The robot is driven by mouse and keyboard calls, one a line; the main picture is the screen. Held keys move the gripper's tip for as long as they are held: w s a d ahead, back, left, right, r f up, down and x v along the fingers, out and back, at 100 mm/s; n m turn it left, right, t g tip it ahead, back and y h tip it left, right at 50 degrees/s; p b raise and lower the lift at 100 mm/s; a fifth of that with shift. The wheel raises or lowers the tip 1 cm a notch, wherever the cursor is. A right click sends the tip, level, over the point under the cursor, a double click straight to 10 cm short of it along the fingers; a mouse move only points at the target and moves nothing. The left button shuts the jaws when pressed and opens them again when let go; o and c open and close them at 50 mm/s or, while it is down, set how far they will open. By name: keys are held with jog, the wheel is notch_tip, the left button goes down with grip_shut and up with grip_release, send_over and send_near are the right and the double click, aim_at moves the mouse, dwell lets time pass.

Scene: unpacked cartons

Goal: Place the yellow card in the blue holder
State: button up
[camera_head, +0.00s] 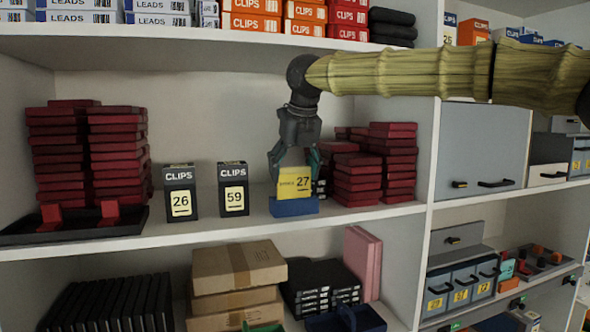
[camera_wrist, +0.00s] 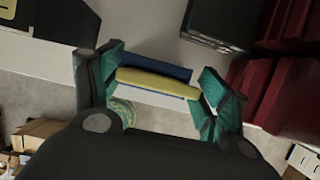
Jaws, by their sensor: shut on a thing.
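The yellow card (camera_head: 294,183), marked 27, stands upright on the middle shelf in the head view. Its lower edge meets the blue holder (camera_head: 294,207), and it looks seated in or just over it; the exact depth is hidden. My gripper (camera_head: 294,160) comes from above with its teal fingers on either side of the card. In the wrist view my gripper (camera_wrist: 155,92) is shut on the yellow card (camera_wrist: 158,83), seen edge-on. The blue holder (camera_wrist: 160,71) shows directly behind and along the card there.
Black clips boxes marked 26 (camera_head: 180,192) and 59 (camera_head: 233,190) stand left of the holder. Stacks of dark red boxes (camera_head: 385,165) are close on the right and behind. A black tray (camera_head: 75,227) lies at the far left. The upper shelf (camera_head: 200,42) hangs above.

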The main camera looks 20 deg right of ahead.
jog(key=o, duration=1)
jog(key=shift+d+f, duration=0.1)
jog(key=b+v, duration=0.3)
jog(key=v, duration=0.9)
jog(key=shift+b, duration=0.35)
